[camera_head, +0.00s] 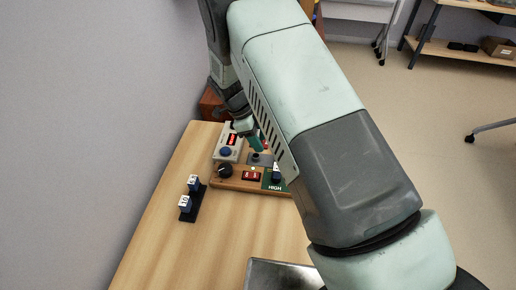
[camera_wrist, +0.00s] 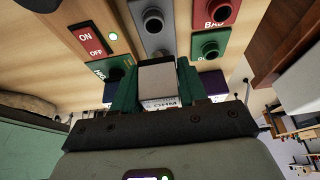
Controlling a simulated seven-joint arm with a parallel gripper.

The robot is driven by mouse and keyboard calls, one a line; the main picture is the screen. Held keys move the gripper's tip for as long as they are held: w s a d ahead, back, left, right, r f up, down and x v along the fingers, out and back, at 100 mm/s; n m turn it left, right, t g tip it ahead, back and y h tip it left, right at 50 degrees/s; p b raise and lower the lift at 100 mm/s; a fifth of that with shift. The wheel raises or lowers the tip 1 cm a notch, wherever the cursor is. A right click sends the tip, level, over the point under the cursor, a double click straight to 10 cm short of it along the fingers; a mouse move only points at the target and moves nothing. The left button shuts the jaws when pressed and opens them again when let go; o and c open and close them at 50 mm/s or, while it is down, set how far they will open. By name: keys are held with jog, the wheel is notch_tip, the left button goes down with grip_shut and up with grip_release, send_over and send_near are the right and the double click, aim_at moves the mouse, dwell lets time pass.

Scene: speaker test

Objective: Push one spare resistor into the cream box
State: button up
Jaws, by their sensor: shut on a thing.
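Two blue-and-white resistor blocks, a front one (camera_head: 185,204) and a rear one (camera_head: 194,182), stand in a black rack (camera_head: 199,207) at the left of the table in the head view. The cream box (camera_head: 225,140), with a red display and a dark blue part on its face, stands farther back. My gripper (camera_head: 257,145) is low beside it, over the panels. In the wrist view my gripper (camera_wrist: 157,80) is shut on a grey-faced block (camera_wrist: 157,76) with a white printed label, likely a resistor. Its lower part is hidden by the gripper.
A wooden control board (camera_head: 236,182) with a black knob, a red switch (camera_wrist: 86,39) and a green HIGH panel stands below the gripper. The wrist view shows a grey socket panel (camera_wrist: 154,36) and a red BAD panel (camera_wrist: 213,14). The table's front left is clear.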

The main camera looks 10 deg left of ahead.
jog(key=r, duration=0.3)
jog(key=shift+w+a+r+n, duration=0.25)
jog(key=shift+w+a+n, duration=0.05)
jog(key=shift+n, duration=0.1)
jog(key=w+a+r+n+t+y, duration=0.35)
jog(key=w+a+n, duration=0.65)
jog(key=n, duration=0.4)
jog(key=shift+t, duration=0.35)
jog(key=shift+w+d+f, duration=0.1)
jog(key=shift+w+f, duration=0.05)
jog(key=shift+f, duration=1.15)
jog(key=shift+w+d+f, duration=0.1)
jog(key=shift+f, duration=1.2)
jog(key=shift+w+d+f, duration=0.1)
jog(key=shift+w+f, duration=0.05)
jog(key=shift+f, duration=1.15)
jog(key=shift+f, duration=1.05)
jog(key=o, duration=1.1)
jog(key=shift+c, duration=0.2)
notch_tip(320, 180, up, 8)
jog(key=shift+f, duration=0.25)
